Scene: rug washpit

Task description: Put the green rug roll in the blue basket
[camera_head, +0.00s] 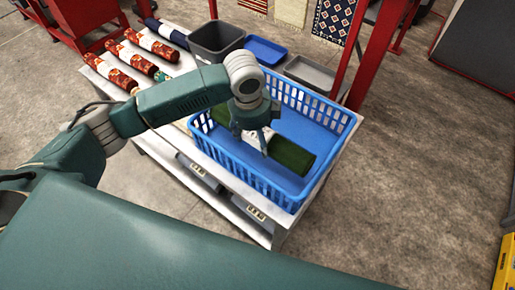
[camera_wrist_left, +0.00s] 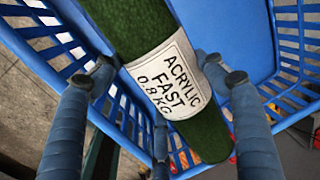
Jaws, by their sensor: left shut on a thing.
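The green rug roll (camera_head: 291,156) lies across the inside of the blue basket (camera_head: 240,170) in the head view, with its middle hidden by my left gripper (camera_head: 256,138). In the left wrist view the roll (camera_wrist_left: 207,136) is dark green with a white "ACRYLIC FAST 0.8 KG" label. The fingers of my left gripper (camera_wrist_left: 160,100) stand on both sides of it, shut on the roll. The basket (camera_wrist_left: 225,35) surrounds the roll there. I cannot tell whether the roll touches the basket's floor. My right gripper is not in view.
The basket stands on a white table (camera_head: 322,180). Several red patterned rolls (camera_head: 128,57) lie at the table's left. A dark grey bin (camera_head: 216,40), a blue tray (camera_head: 265,50) and a grey tray (camera_head: 308,73) stand behind the basket. A red post (camera_head: 385,55) rises behind.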

